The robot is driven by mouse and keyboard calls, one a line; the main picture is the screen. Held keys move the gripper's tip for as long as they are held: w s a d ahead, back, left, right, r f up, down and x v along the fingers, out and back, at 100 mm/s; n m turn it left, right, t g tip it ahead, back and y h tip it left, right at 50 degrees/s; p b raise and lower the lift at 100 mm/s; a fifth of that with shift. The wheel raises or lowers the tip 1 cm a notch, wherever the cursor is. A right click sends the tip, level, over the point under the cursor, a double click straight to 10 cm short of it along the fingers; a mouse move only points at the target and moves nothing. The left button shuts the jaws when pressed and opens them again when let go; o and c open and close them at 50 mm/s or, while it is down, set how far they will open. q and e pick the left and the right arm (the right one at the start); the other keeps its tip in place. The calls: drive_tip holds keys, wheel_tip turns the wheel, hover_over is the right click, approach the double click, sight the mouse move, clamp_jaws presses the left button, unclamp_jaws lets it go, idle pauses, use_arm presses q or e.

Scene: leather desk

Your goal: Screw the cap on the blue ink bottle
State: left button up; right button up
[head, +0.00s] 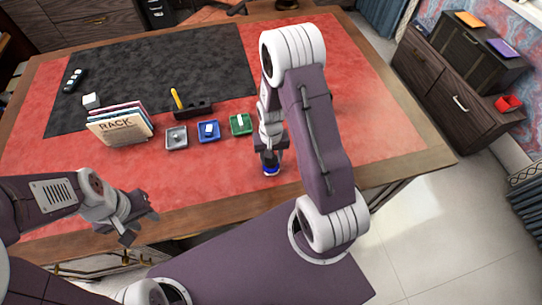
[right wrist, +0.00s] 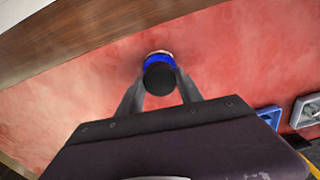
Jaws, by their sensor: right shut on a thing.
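The blue ink bottle (head: 271,171) stands on the red desk top near its front edge, right below my right gripper (head: 270,155). In the right wrist view the blue bottle (right wrist: 156,60) shows just beyond the round black cap (right wrist: 160,79). The cap is between the two fingers of my right gripper, which is shut on it. The cap covers part of the bottle, and I cannot tell whether it is seated on the neck. My left gripper (head: 141,225) is open and empty, in front of the desk's front edge at the left.
A grey tray (head: 177,146), a blue tray (head: 199,138) and a green tray (head: 233,130) lie left of the bottle. Behind them is a dark holder (head: 195,113) with a yellow item. A book rack (head: 150,125) stands at left. The red surface beside the bottle is clear.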

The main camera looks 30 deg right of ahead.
drive_tip(key=shift+m, duration=2.3)
drive_tip(key=shift+p, duration=0.3)
